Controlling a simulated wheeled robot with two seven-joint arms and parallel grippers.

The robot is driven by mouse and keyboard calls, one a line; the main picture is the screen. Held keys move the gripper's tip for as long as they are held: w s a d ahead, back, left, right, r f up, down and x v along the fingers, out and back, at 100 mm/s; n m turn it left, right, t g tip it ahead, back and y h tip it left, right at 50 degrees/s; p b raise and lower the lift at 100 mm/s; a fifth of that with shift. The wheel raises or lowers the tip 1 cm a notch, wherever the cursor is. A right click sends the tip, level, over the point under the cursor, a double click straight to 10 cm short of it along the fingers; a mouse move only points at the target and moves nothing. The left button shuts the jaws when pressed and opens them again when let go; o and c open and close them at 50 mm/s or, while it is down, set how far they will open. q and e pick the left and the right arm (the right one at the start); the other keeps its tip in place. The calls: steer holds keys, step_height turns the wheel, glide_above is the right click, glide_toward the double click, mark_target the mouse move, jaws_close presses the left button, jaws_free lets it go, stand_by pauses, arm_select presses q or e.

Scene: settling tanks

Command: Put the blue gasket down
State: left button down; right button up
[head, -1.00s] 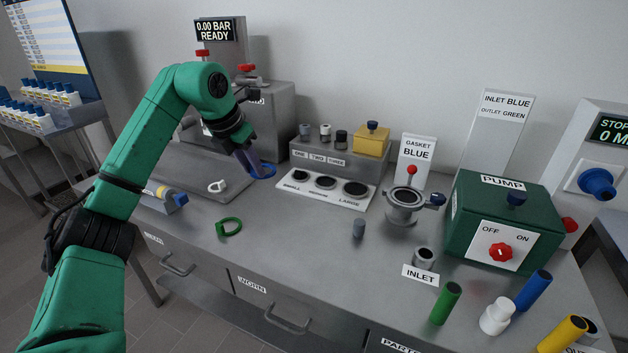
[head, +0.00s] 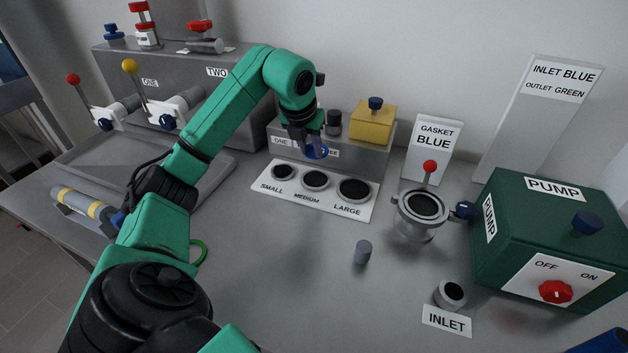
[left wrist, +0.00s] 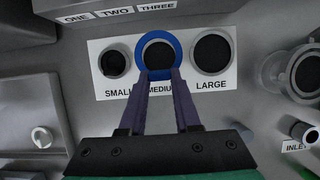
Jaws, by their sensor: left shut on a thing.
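My left gripper (head: 310,146) is shut on the blue gasket (head: 316,152), a ring held in the air above the size plate (head: 270,184). In the left wrist view the gasket (left wrist: 158,36) lines up around the MEDIUM hole (left wrist: 158,55), with the fingertips (left wrist: 160,76) on its near edge. In the head view it shows in front of the grey block, above and behind the MEDIUM hole (head: 315,180). The plate also has a SMALL hole (head: 284,171) and a LARGE hole (head: 354,189). My right gripper is in neither view.
A flanged fitting (head: 421,206) with a red-knobbed lever stands to the right, before a GASKET BLUE sign (head: 433,143). A grey peg (head: 362,251) stands in front of the plate. A yellow box (head: 372,123) sits on the block behind. A green ring (head: 199,252) lies partly hidden by my arm.

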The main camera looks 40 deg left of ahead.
arm_select(q)
glide_toward(313, 186)
steer(key=x, duration=0.5)
steer(key=shift+w, duration=0.2)
steer(key=shift+w+a+f, duration=0.1)
steer(key=shift+a+f, duration=0.05)
steer(key=shift+f, duration=0.15)
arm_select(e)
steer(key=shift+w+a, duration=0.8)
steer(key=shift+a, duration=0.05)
arm_select(q)
steer(key=shift+f, duration=0.3)
steer(key=c, duration=0.6)
jaws_free()
steer(key=shift+r, duration=0.1)
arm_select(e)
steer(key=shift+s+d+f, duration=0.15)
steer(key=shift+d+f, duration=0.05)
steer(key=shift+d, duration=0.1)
